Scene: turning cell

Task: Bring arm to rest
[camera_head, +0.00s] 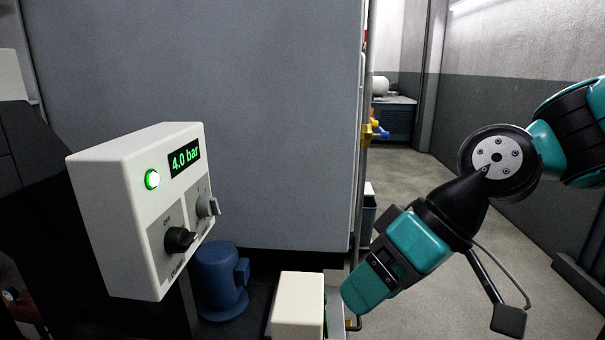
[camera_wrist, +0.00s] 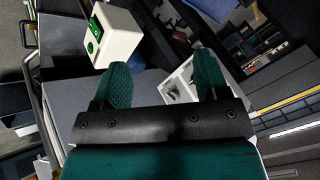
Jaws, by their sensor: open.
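My arm hangs on the right in the head view. My gripper (camera_wrist: 163,78) shows in the wrist view with its two teal fingers apart and nothing held between them. Behind the fingers in that view is a white part (camera_wrist: 180,83), which I cannot identify for sure. In the head view the gripper end points down and left, beside a small white box with a green side (camera_head: 298,303). I cannot tell the gap between them.
A white control box (camera_head: 130,215) at left has a lit green lamp (camera_head: 152,179), a display reading 4.0 bar (camera_head: 185,159) and two knobs. A large grey cabinet (camera_head: 200,90) stands behind. A blue motor-like unit (camera_head: 220,280) sits low. Floor (camera_head: 430,180) is open behind my arm.

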